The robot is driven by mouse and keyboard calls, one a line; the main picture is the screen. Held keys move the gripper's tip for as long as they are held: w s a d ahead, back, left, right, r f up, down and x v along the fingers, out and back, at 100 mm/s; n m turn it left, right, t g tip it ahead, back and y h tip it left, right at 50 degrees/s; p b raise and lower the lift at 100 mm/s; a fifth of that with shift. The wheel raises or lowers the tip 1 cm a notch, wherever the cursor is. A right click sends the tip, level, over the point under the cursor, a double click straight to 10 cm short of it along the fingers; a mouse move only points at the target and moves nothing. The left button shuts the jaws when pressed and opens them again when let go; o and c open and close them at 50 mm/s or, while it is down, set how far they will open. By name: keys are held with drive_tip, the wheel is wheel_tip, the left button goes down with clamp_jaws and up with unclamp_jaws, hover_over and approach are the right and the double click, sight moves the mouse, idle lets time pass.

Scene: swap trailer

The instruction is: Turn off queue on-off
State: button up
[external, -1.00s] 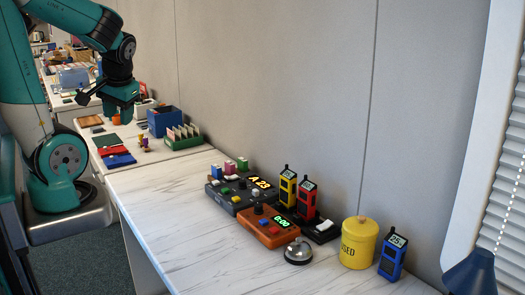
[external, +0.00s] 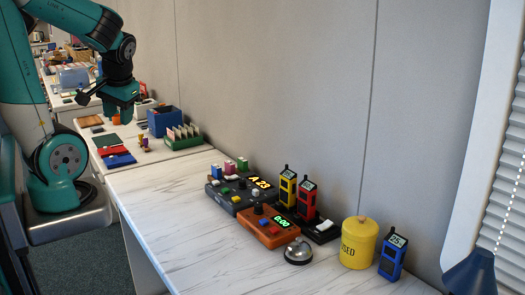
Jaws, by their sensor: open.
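The queue box (external: 222,204) is a dark grey console on the marble-topped counter, with a lit yellow display (external: 260,183) reading "A 23". Several coloured buttons and a dark knob sit on its top. Which control is the on-off one is too small to tell. My gripper (external: 120,104) hangs over the far counter at the upper left, well away from the queue box. It is open; its fingertips are small and partly hidden from this side.
An orange console (external: 268,237) showing "0:00" adjoins the queue box in front. Nearby are a silver bell (external: 298,253), yellow and red handsets in a charger, a yellow canister (external: 358,245) and a blue handset (external: 392,256). The counter's left part is clear.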

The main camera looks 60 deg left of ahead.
drive_tip(key=shift+w, duration=0.15)
drive_tip(key=c, duration=0.3)
drive_tip(key=shift+m+t+h, duration=0.3)
drive_tip(key=shift+m+h, duration=0.3)
drive_tip(key=shift+m, duration=0.2)
drive_tip(key=w, duration=0.3)
drive_tip(key=w+a+f+b, duration=0.1)
drive_tip(key=w, duration=0.3)
drive_tip(key=w+b, duration=0.1)
drive_tip(key=w, duration=0.3)
drive_tip(key=shift+w+a+f, duration=0.1)
drive_tip(key=shift+a+f, duration=0.15)
clamp_jaws()
drive_tip(key=w+a+f+m+h+b, duration=0.1)
drive_tip(key=w+f, duration=0.3)
drive_tip(key=w, duration=0.4)
drive_tip(key=w+a+f+m+h+b, duration=0.1)
drive_tip(key=w+a+f+m+b, duration=0.1)
drive_tip(key=w, duration=0.5)
drive_tip(key=w+a+f+m+t+h+b, duration=0.1)
drive_tip(key=w+a+f+m, duration=0.1)
drive_tip(key=w+a+f, duration=0.2)
drive_tip(key=w+f, duration=0.2)
drive_tip(key=w, duration=0.2)
drive_tip(key=shift+w+f, duration=0.3)
drive_tip(key=shift+w, duration=0.05)
drive_tip(key=shift+a, duration=0.1)
